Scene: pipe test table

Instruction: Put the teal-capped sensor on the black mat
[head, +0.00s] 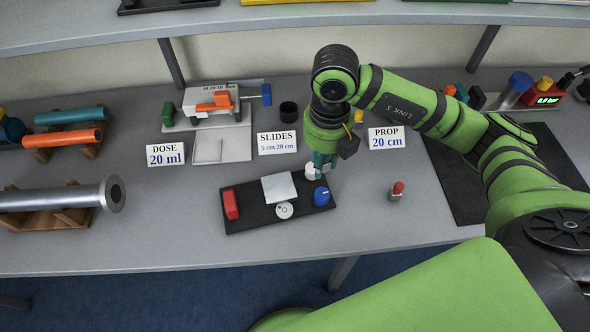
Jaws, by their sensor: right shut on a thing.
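My right gripper (322,163) points down at the back right corner of a black tray, in the middle of the table. It is shut on a small teal thing (322,158), which looks like the teal-capped sensor; the fingers hide much of it. A small white round part (311,171) shows just beside it; I cannot tell whether they are joined. The black mat (464,196) lies flat on the right of the table, partly behind my right arm. It is well to the right of the gripper. My left gripper is not in view.
The black tray (262,222) holds a red block, a silver plate, a white disc and a blue knob. A red-capped piece (397,191) stands between tray and mat. A PROP sign (386,138) stands behind. A red display device (543,95) is behind the mat.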

